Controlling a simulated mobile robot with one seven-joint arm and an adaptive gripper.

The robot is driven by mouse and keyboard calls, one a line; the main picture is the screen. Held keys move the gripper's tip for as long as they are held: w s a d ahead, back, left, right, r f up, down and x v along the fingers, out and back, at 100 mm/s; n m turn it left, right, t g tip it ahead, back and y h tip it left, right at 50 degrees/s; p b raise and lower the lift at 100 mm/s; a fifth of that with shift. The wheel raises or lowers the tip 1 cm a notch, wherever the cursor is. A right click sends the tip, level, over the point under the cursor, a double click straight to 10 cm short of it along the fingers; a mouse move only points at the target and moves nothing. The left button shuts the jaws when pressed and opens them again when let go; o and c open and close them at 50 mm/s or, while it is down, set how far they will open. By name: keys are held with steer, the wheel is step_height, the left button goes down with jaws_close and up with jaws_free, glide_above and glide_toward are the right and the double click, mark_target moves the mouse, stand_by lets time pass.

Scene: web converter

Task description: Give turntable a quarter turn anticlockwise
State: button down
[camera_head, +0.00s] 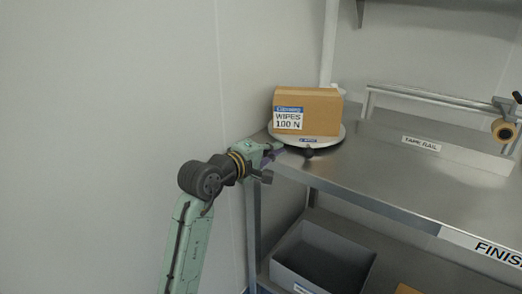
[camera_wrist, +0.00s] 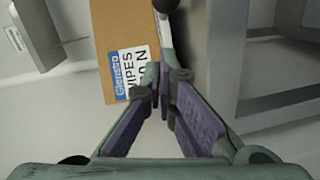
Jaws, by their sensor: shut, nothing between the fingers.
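The turntable (camera_head: 334,137) is a pale round disc on the left end of the steel table, with a small blue-and-white label on its front rim. A dark knob (camera_head: 308,152) shows at its front edge; a dark round part (camera_wrist: 165,5) also shows at the top of the wrist view. A brown box (camera_head: 318,108) labelled "WIPES 100 N" sits on the disc, and it shows in the wrist view (camera_wrist: 112,30). My gripper (camera_head: 282,150) is at the table's left corner, beside the disc's front left rim. Its fingers (camera_wrist: 160,75) are together and empty. I cannot tell whether they touch the rim.
The steel table (camera_head: 400,180) is clear to the right of the disc. A tape rail (camera_head: 440,148) with a tape roll (camera_head: 503,130) stands farther right. A grey bin (camera_head: 322,262) is on the lower shelf. A plain wall (camera_head: 110,100) is on the left.

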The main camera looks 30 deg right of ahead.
mark_target(291, 162)
steer(key=shift+s+d+f+p, duration=0.15)
steer(key=shift+s+d, duration=0.1)
steer(key=shift+d, duration=0.45)
steer(key=shift+s+d+f+p, duration=0.15)
steer(key=shift+s+d+p, duration=0.1)
steer(key=shift+d, duration=0.45)
steer(key=shift+s+d+f+p, duration=0.15)
steer(key=shift+s+d, duration=0.1)
steer(key=shift+d, duration=0.45)
steer(key=shift+s+d, duration=0.1)
